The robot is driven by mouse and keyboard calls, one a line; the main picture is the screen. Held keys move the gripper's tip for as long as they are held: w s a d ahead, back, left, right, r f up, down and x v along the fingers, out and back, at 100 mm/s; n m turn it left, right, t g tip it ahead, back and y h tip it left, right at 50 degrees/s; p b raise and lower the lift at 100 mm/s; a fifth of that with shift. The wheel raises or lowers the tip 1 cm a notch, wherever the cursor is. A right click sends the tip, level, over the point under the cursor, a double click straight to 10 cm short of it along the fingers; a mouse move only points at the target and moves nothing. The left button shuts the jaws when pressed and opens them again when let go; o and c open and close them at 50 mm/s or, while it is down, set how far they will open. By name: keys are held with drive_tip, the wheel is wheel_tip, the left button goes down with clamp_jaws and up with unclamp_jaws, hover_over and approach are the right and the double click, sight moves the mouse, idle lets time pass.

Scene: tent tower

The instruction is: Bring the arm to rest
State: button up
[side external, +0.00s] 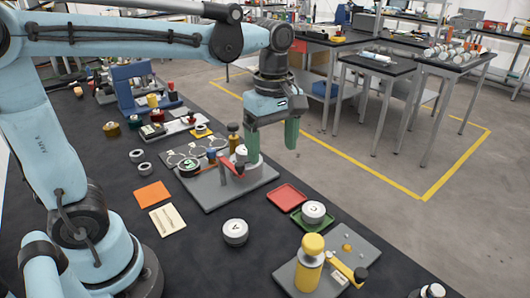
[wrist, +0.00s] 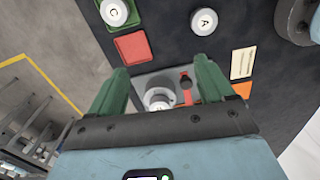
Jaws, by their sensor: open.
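My gripper (side external: 270,138) hangs over the far right part of a grey fixture plate (side external: 213,199) on the dark bench. Its two green fingers are spread wide with nothing seen held between them. In the wrist view my gripper (wrist: 160,82) also shows open, with a round pale metal part (wrist: 158,97) on the plate below and between the fingers. I cannot tell the exact height of the fingertips above it. A red lever-like part (side external: 229,169) stands on the plate beside the pale part.
A white puck marked A (side external: 235,232) stands on the bench. A puck marked C (side external: 313,211) is on a green tray (side external: 299,223), beside a red tray (side external: 286,197). A yellow-topped post (side external: 310,262) stands at front right. Orange (side external: 152,194) and cream cards (side external: 167,219) lie left.

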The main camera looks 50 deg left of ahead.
drive_tip(key=s+d+f+m, duration=0.2)
drive_tip(key=s+d+m, duration=0.5)
drive_tip(key=s, duration=0.2)
drive_tip(key=s+d+f+m, duration=0.3)
drive_tip(key=s+d+m, duration=0.3)
drive_tip(key=s+m, duration=0.1)
drive_tip(key=shift+s+d+f, duration=0.25)
drive_tip(key=shift+s+d, duration=0.1)
drive_tip(key=shift+s, duration=0.5)
drive_tip(key=shift+o, duration=0.3)
drive_tip(key=shift+o, duration=1.1)
drive_tip(key=shift+w, duration=0.1)
drive_tip(key=shift+o, duration=0.3)
drive_tip(key=w+a+r, duration=0.5)
drive_tip(key=w, duration=0.3)
drive_tip(key=shift+r+m, duration=0.15)
drive_tip(key=shift+m, duration=0.25)
drive_tip(key=w+a+r+m, duration=0.1)
drive_tip(key=w+a+r, duration=0.15)
drive_tip(key=a, duration=0.45)
drive_tip(key=w+a+r, duration=0.2)
drive_tip(key=a+r, duration=0.2)
drive_tip(key=a, duration=0.3)
drive_tip(key=w+a+r+m, duration=0.1)
drive_tip(key=w+a+r, duration=0.15)
drive_tip(key=a, duration=0.35)
wheel_tip(320, 180, down, 9)
drive_tip(key=shift+s, duration=0.25)
